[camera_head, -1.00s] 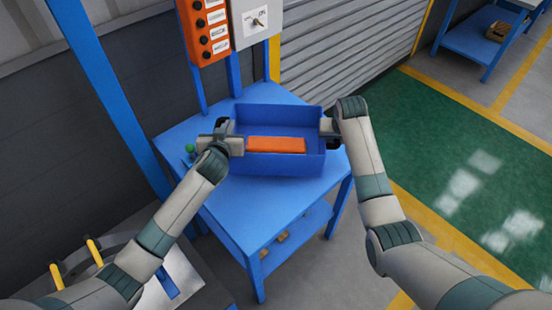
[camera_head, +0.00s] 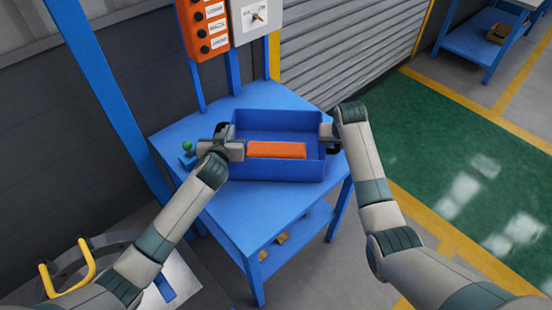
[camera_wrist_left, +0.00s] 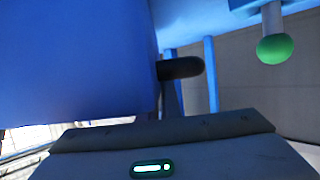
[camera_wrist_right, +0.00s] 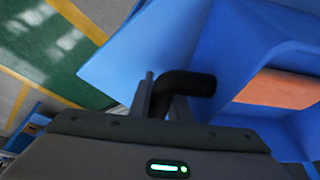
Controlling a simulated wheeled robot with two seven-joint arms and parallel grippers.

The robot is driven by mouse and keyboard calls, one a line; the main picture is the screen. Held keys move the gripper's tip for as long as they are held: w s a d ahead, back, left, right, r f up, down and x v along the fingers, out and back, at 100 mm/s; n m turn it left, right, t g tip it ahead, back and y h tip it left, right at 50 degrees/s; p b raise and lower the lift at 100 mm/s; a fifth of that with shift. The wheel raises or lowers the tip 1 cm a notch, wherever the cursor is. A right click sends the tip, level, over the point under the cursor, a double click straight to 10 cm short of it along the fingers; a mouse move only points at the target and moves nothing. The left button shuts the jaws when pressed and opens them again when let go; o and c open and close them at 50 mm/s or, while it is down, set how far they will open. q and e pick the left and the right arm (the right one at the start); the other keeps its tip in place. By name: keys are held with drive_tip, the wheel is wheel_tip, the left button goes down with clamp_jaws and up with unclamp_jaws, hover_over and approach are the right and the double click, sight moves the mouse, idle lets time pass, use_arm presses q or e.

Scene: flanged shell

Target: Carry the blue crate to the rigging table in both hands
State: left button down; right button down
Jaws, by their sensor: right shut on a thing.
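The blue crate (camera_head: 275,169) is over the blue table (camera_head: 232,201), with an orange block (camera_head: 276,150) inside it. I cannot tell whether its bottom touches the tabletop. My right gripper (camera_head: 327,136) is at the crate's right end. In the right wrist view its fingers are shut around a black handle (camera_wrist_right: 188,83). My left gripper (camera_head: 236,150) is at the crate's left end. In the left wrist view a dark handle (camera_wrist_left: 181,68) sticks out from the crate wall (camera_wrist_left: 75,60), close to a finger. The grip there is not clear. No table is marked as the rigging table.
A green-knobbed fitting (camera_head: 187,147) stands left of the crate. An orange button panel (camera_head: 206,25) and a grey switch box (camera_head: 256,18) are behind. Another blue table (camera_head: 467,42) is at upper right. Green floor (camera_head: 440,150) on the right is clear.

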sight(338, 147)
use_arm(q)
drive_tip(key=shift+f+b, duration=0.3)
drive_tip(key=shift+b, duration=0.05)
use_arm(e)
drive_tip(key=shift+a+f, duration=0.1)
drive_tip(key=shift+f, duration=0.3)
use_arm(q)
drive_tip(key=c, duration=2)
unclamp_jaws()
use_arm(e)
drive_tip(key=c, duration=1.6)
unclamp_jaws()
drive_tip(key=shift+c, duration=0.2)
drive_tip(key=shift+r, duration=0.1)
use_arm(q)
drive_tip(key=shift+s, duration=0.2)
drive_tip(key=v, duration=1.1)
drive_tip(key=shift+s+r, duration=0.2)
drive_tip(key=shift+s, duration=0.15)
use_arm(e)
drive_tip(key=v, duration=1.2)
drive_tip(key=shift+s, duration=0.1)
